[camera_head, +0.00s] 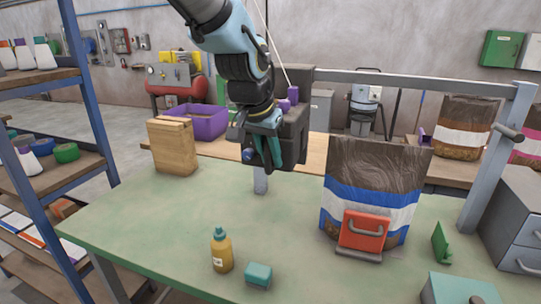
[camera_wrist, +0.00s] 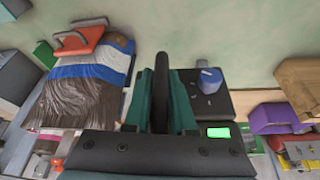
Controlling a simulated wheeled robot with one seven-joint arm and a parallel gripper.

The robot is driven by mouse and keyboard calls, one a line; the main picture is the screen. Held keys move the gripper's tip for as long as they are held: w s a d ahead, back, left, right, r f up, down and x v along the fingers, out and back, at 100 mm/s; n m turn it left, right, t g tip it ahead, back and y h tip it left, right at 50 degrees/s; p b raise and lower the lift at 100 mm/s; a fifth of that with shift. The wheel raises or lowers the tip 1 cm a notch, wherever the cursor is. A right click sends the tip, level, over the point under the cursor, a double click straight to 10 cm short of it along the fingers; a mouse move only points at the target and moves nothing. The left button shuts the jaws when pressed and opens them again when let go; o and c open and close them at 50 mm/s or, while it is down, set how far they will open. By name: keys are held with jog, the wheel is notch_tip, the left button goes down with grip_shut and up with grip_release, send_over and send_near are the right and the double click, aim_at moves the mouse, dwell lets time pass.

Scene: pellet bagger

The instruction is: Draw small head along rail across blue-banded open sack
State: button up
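The small head (camera_head: 293,135) is a dark box at the left end of the grey rail (camera_head: 425,82), left of the sack. In the wrist view the head (camera_wrist: 208,98) shows a blue knob and a lit green panel. My gripper (camera_head: 264,150) is at its front. In the wrist view my teal fingers (camera_wrist: 160,95) sit close on both sides of the head's black upright handle (camera_wrist: 161,70) and look shut on it. The blue-banded sack (camera_head: 370,160) stands upright under the rail; it also shows in the wrist view (camera_wrist: 80,92).
An orange piece with a grey handle (camera_head: 363,232) stands against the sack's front. A wooden block (camera_head: 172,147) is at left, grey drawers (camera_head: 515,235) at right.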

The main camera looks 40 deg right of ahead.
grip_shut()
dwell(1.0)
